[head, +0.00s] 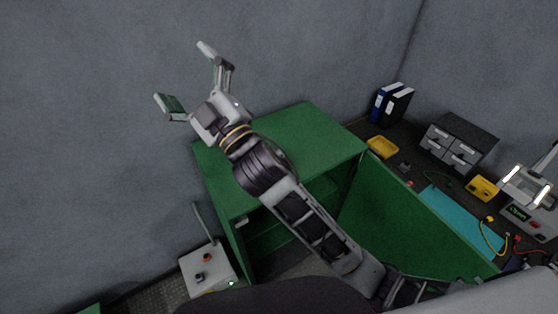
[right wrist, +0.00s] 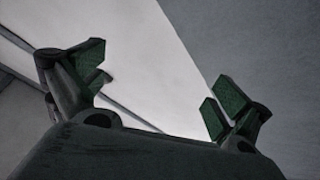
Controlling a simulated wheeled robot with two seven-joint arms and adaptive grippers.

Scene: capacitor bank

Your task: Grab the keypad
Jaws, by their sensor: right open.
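I cannot make out a keypad in either view. My right gripper (head: 186,74) is open and empty, raised above the far left corner of the green cabinet (head: 312,128) in the head view. Its two fingers stand wide apart against the grey wall. The right wrist view also shows my right gripper (right wrist: 160,84) with nothing between its green-padded fingers. My right arm crosses in front of the cabinet and hides part of it. My left gripper is not in view.
The cabinet's green door (head: 405,220) stands open. A pale box (head: 211,278) with knobs and a green light sits at lower left. On the right are binders (head: 389,103), a grey drawer unit (head: 457,143), yellow trays (head: 382,147), a teal mat (head: 452,212) and cables.

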